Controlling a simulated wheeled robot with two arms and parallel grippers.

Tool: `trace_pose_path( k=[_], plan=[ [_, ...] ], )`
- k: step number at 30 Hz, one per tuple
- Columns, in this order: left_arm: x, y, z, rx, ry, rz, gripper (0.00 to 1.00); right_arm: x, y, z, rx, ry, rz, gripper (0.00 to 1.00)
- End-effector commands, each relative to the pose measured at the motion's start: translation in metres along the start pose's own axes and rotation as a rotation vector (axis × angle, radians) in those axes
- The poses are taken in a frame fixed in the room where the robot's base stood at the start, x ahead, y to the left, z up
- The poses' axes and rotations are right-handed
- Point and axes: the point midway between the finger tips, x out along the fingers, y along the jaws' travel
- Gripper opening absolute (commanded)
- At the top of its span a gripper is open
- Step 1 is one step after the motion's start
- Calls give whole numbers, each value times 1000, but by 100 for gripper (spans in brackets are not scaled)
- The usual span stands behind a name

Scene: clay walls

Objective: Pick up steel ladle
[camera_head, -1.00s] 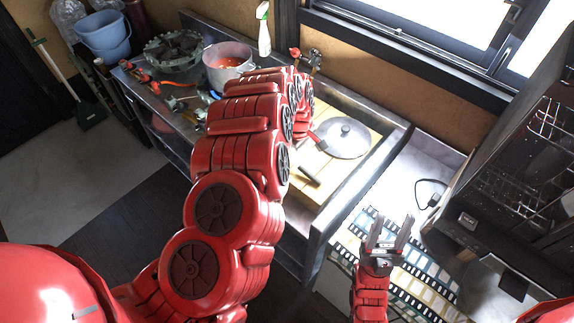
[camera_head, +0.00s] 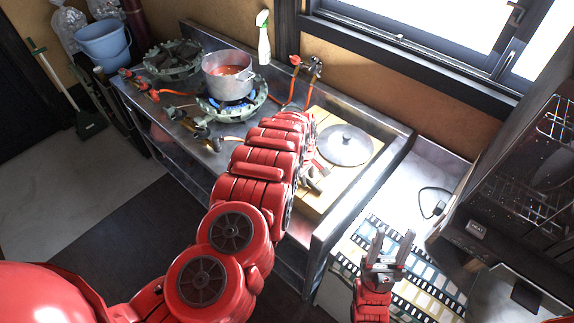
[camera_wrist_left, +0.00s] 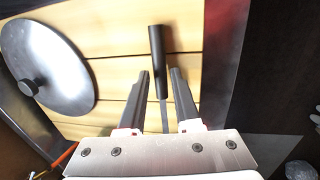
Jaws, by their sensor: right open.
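A utensil with a black handle (camera_wrist_left: 156,48) and a thin grey metal shaft lies on the wooden board. Its far part is hidden under my left gripper, so I cannot tell for sure that it is the steel ladle. My left gripper (camera_wrist_left: 161,73) is open just above it. In the left wrist view its two fingers lie either side of the handle's lower end, with no grip visible. In the head view my left arm (camera_head: 265,190) reaches over the board and largely hides the utensil. My right gripper (camera_head: 391,242) is open and empty at the lower right.
A round metal lid (camera_head: 345,145) lies on the wooden board (camera_head: 364,116) beside the utensil; it also shows in the left wrist view (camera_wrist_left: 45,65). A pot (camera_head: 228,75) of red food stands on a lit burner. A spray bottle (camera_head: 263,38) stands behind.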

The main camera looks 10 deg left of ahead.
Motion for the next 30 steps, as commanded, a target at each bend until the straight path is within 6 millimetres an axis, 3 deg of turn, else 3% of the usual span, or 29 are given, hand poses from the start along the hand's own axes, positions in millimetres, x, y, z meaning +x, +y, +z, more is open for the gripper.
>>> trace_pose_path(
  k=[6,16,17,22,30],
  plan=[
    [16,-1,-2,-1,3,0,33,5,0,-1,0,0,0,50],
    [19,0,0,0,0,2,33,5,0,-1,0,0,0,50],
    [19,0,0,0,0,2,31,5,0,-1,0,0,0,50],
    [19,0,0,0,0,2,1,5,0,-1,0,-1,0,50],
    [19,0,0,0,0,1,0,5,0,-1,0,0,0,50]
  ],
)
